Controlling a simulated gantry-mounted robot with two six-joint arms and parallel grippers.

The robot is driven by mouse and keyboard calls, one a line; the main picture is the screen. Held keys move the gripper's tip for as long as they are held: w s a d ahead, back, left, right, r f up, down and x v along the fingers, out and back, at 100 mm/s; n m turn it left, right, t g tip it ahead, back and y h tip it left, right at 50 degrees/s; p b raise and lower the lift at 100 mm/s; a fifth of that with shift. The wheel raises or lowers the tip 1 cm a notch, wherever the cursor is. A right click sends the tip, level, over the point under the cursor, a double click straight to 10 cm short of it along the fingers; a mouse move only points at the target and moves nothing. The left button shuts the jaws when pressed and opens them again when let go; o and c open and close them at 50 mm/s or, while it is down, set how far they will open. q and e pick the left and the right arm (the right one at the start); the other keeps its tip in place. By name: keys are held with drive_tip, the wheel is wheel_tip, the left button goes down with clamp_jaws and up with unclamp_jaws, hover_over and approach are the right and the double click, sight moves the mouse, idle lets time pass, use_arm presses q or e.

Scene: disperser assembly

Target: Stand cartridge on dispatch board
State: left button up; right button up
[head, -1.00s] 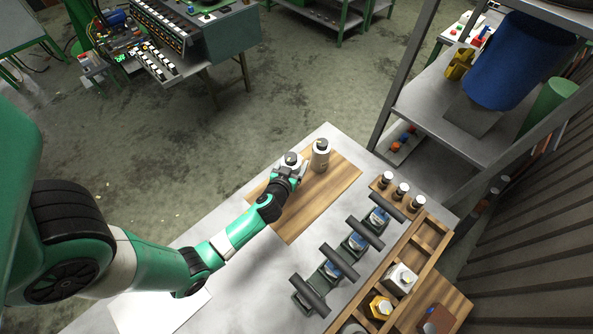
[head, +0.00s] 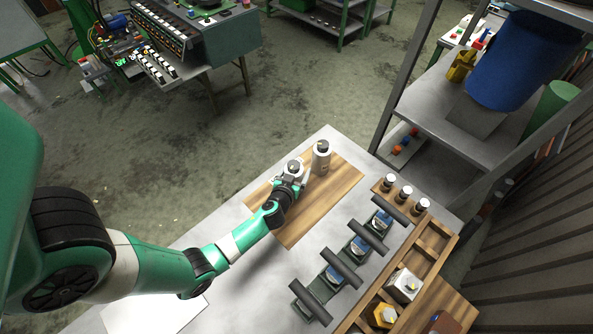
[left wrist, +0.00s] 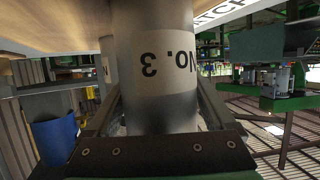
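The dispatch board (head: 318,205) is a striped wooden panel on the bench; part of its lettering shows in the left wrist view. My left gripper (head: 289,180) is over its far left part, with its fingers on both sides of a light grey cartridge (head: 293,168). In the left wrist view this cartridge (left wrist: 160,60) has a pale band reading "No. 3" upside down, and the fingers close against its sides. It looks upright at the board; whether its base touches the wood is hard to tell. My right gripper is out of view.
A wooden rack (head: 430,235) on the right holds several small capped bottles and blocks. A row of dark clamp-like fixtures (head: 345,265) stands in front of it. A white sheet (head: 155,312) lies near left. The board's near and right parts are clear.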

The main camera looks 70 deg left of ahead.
use_arm(q)
drive_tip(key=shift+o, duration=0.5)
drive_tip(key=shift+r, duration=0.25)
drive_tip(key=shift+s+d+r+p, duration=0.15)
drive_tip(key=shift+d+p, duration=0.1)
drive_tip(key=shift+p, duration=0.05)
drive_tip(key=v, duration=1.1)
drive_tip(key=shift+s+p, duration=0.15)
drive_tip(key=shift+p, duration=0.3)
drive_tip(key=shift+r, duration=0.1)
